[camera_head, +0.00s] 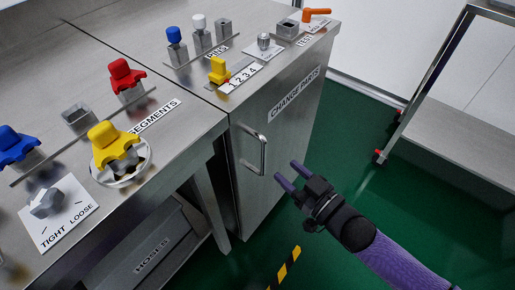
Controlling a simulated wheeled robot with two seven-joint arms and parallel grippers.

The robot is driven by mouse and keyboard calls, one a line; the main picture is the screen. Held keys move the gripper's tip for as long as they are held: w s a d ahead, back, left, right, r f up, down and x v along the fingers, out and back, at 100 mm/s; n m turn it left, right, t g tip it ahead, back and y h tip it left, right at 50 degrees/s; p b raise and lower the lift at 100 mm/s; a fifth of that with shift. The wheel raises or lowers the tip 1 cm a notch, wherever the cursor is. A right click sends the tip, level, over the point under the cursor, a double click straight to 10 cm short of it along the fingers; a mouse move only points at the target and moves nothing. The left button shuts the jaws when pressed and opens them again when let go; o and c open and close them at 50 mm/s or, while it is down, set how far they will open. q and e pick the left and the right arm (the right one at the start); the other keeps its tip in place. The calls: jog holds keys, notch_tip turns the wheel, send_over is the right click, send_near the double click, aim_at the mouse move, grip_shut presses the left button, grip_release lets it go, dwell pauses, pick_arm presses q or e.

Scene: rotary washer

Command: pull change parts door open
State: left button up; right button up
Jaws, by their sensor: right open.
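The change parts door (285,135) is the metal front of the cabinet in the middle, labelled CHANGE PARTS. It looks closed, flush with the cabinet. Its bar handle (262,153) stands out near the door's left edge. My right gripper (286,174) is open, its two purple fingers pointing up and left toward the handle. The fingertips are just right of and below the handle in the picture, and nothing is between them. I cannot tell the exact depth gap to the handle. My left gripper is not in view.
The steel worktop (150,60) carries coloured knobs, pegs and labelled fixtures. A drawer labelled HOSES (150,255) is below at left. A wheeled metal cart (450,140) stands at right. Green floor (340,150) lies open between cabinet and cart, with a yellow-black strip (285,267) on it.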

aim_at(264, 150)
jog(key=b+x, duration=0.3)
jog(key=x, duration=0.5)
jog(key=shift+w+a, duration=0.2)
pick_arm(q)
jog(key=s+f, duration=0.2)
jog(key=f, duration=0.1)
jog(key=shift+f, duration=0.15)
pick_arm(e)
jog(key=shift+r, duration=0.1)
jog(key=shift+c, duration=0.3)
grip_shut()
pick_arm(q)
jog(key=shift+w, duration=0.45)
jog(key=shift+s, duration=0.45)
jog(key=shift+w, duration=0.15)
